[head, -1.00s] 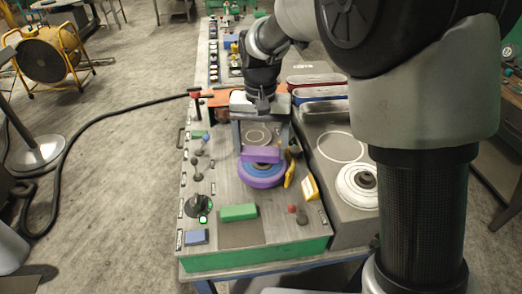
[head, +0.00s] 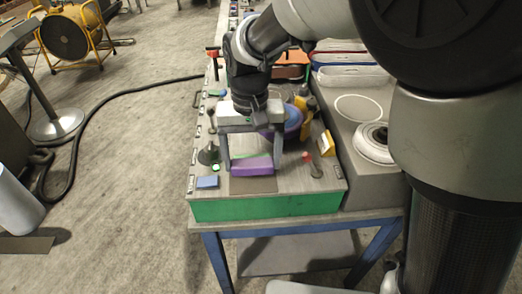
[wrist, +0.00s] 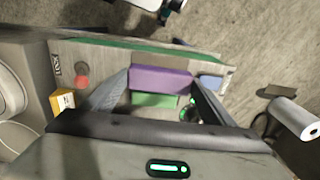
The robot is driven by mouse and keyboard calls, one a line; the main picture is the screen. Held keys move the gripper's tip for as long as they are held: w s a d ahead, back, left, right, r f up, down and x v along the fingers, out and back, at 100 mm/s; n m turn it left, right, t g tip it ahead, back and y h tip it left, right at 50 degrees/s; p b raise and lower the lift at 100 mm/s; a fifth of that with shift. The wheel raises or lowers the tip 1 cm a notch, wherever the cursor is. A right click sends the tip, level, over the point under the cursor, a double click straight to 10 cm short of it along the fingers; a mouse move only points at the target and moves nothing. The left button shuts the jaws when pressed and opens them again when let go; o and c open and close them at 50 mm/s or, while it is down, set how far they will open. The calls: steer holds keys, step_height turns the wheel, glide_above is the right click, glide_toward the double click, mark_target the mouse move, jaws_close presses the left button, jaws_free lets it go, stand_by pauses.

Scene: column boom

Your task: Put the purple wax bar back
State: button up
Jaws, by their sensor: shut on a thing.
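The purple wax bar (head: 251,166) is held between the two fingers of my gripper (head: 251,158), which is shut on its ends. The bar is low over the bench's front part, above a dark square pad (head: 253,186). The wrist view shows the purple bar (wrist: 160,79) between the fingertips, with a green bar (wrist: 154,100) right beside it, partly overlapped in that view. In the head view the green bar is hidden behind the purple bar and gripper. I cannot tell whether the purple bar touches anything below.
A blue block (head: 207,182) lies left of the pad. A black knob (head: 209,155) stands behind it. A purple and blue round wheel (head: 292,120) is behind the gripper. The bench's green front edge (head: 265,207) is close.

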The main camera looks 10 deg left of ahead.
mark_target(253, 186)
steer(key=shift+f, duration=2.85)
steer(key=shift+f+b, duration=0.2)
steer(key=shift+b, duration=0.1)
steer(key=o, duration=1.1)
steer(key=shift+r, duration=0.1)
